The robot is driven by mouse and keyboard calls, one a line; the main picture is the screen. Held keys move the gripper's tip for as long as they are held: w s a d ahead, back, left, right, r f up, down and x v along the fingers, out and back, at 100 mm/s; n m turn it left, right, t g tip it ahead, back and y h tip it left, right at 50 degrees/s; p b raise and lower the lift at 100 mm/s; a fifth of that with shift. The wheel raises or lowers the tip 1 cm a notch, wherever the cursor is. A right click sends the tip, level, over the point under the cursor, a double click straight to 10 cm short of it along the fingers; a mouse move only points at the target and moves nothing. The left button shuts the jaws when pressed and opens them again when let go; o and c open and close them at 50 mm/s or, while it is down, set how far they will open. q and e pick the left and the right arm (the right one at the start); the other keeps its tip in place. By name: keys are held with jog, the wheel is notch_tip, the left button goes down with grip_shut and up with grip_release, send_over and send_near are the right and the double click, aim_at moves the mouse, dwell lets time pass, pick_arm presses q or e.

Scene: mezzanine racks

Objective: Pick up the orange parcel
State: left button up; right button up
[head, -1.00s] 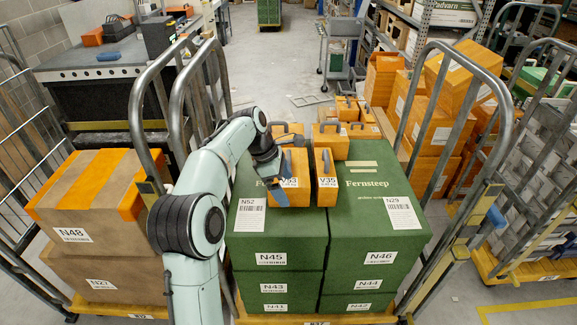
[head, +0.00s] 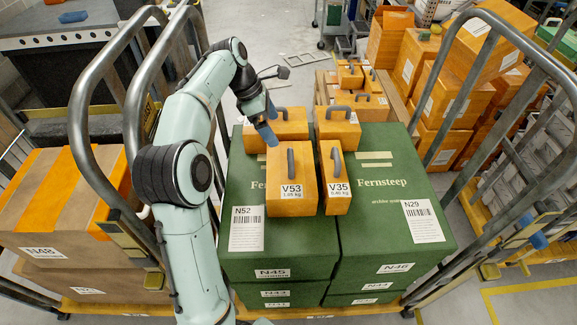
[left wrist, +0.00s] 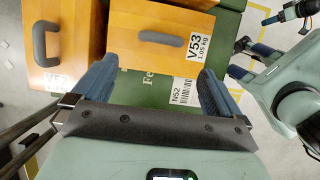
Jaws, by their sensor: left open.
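Several orange parcels with grey handles stand on green boxes; which one is meant, I cannot tell. Parcel V53 (head: 291,200) is at the front, with narrow V35 (head: 335,190) to its right. Another orange parcel (head: 288,132) stands behind V53, and one more (head: 337,128) behind V35. My left gripper (head: 264,133) is above the stack, just behind and left of V53. In the left wrist view my left gripper (left wrist: 157,85) is open and empty, with V53 (left wrist: 150,58) ahead between its fingers. Part of my other arm shows at the right there, its jaws unclear.
The green boxes (head: 385,220) stand on a cart with tall grey side rails. A cart with brown cartons (head: 60,205) is at the left. Orange cartons (head: 445,90) are stacked at the back right. Small orange parcels (head: 352,75) sit behind the stack.

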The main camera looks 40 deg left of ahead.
pick_arm(q)
send_over(289, 155)
jog(key=s+a, duration=0.1)
notch_tip(289, 155, down, 7)
jog(key=shift+s+a+f, duration=0.1)
jog(key=shift+s+a, duration=0.05)
jog(key=shift+b+x, duration=0.55)
jog(key=shift+x, duration=2.1)
jog(key=shift+s+a+f, duration=0.1)
pick_arm(e)
jog(key=shift+s+f, duration=0.75)
jog(key=shift+s, duration=0.3)
pick_arm(q)
jog(key=c, duration=1.7)
pick_arm(e)
jog(key=shift+w, duration=0.1)
